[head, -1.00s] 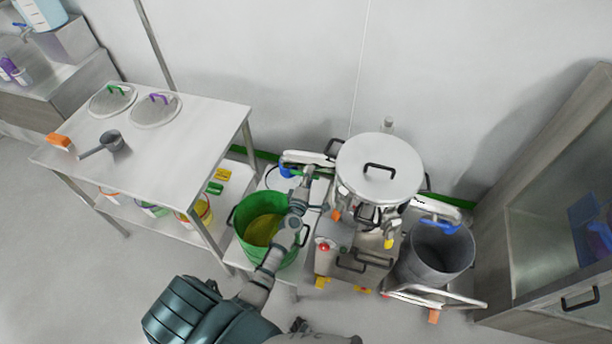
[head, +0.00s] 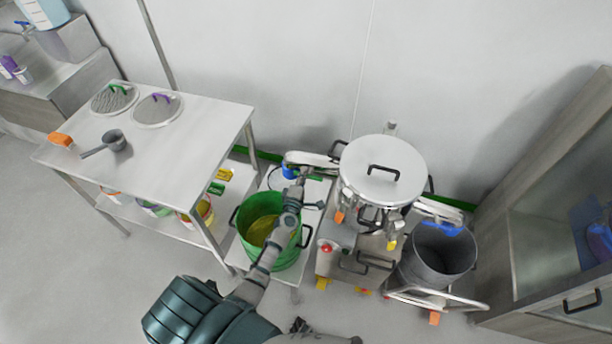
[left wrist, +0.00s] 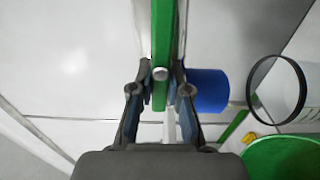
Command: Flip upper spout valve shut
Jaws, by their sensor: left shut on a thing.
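The upper spout (head: 308,158) sticks out to the left from the steel machine (head: 381,172), with a blue end piece (head: 289,173) hanging at its tip. My left gripper (head: 302,174) is at this spout, small and partly hidden by its own arm in the head view. In the left wrist view, my left gripper (left wrist: 162,92) is shut on a green bar with a round grey bolt, which looks like the valve handle (left wrist: 162,40). The blue end piece (left wrist: 208,90) is just right of the fingers. My right gripper is not in view.
A green bucket (head: 250,218) with yellowish contents stands below my left arm. A grey bin (head: 437,258) stands under the right-hand spout. A steel table (head: 180,130) is at left and a glass-fronted cabinet (head: 560,215) at right. The floor in front is clear.

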